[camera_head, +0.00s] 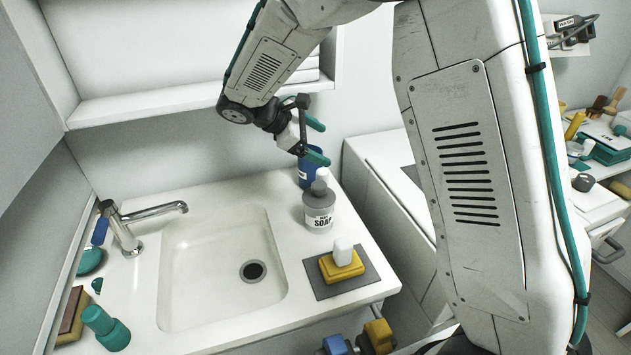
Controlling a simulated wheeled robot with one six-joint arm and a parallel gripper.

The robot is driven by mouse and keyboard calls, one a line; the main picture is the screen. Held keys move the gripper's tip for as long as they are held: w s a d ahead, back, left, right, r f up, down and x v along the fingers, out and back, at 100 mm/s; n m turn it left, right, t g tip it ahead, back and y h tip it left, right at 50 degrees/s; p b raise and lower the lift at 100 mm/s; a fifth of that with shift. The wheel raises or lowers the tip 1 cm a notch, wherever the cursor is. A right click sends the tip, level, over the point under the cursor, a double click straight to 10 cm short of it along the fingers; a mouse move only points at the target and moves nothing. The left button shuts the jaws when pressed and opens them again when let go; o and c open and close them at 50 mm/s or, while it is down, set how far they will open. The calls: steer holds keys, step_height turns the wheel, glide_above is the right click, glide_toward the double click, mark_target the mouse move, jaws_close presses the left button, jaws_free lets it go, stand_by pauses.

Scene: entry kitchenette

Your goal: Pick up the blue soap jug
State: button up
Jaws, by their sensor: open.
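A blue container (304,178), which looks like the blue soap jug, stands at the back right corner of the sink counter. My gripper (316,141) has teal fingertips and is open and empty. In the picture its lower finger overlaps the top of the blue container. I cannot tell whether they touch. The container's upper part is hidden by the finger, and its lower right by a grey soap bottle. A white top shows beside it; I cannot tell what it belongs to.
The grey bottle (319,209) labelled SOAP stands just in front of the blue container. A yellow block (341,268) sits on a grey mat (372,278). The sink basin (218,275) and tap (128,225) are to the left. A shelf (180,104) hangs above.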

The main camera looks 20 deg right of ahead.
mark_target(311, 175)
steer(key=w+a+f+n, duration=0.1)
steer(key=w+f, duration=0.1)
steer(key=w+a+f+n+t+h, duration=0.1)
steer(key=w+a+f, duration=0.1)
steer(key=f, duration=0.1)
steer(key=w+a+f+n+t+h, duration=0.1)
steer(key=w+a+f+n, duration=0.1)
steer(key=f, duration=0.1)
steer(key=shift+w+a+f, duration=0.1)
steer(key=shift+w+f, duration=0.15)
steer(key=shift+w, duration=0.05)
steer(key=f, duration=0.2)
steer(key=w+f+n, duration=0.1)
steer(key=f, duration=0.1)
steer(key=w+f+n+h, duration=0.1)
steer(key=f, duration=0.1)
steer(key=shift+a+f, duration=0.2)
steer(key=shift+a, duration=0.1)
steer(key=shift+d+f+t, duration=0.25)
steer(key=shift+d+t, duration=0.05)
steer(key=x, duration=0.7)
steer(key=shift+d+r, duration=0.15)
steer(key=shift+d, duration=0.05)
steer(key=shift+c, duration=0.3)
steer(key=shift+r, duration=0.1)
steer(key=c, duration=1.4)
steer(key=shift+o, duration=0.2)
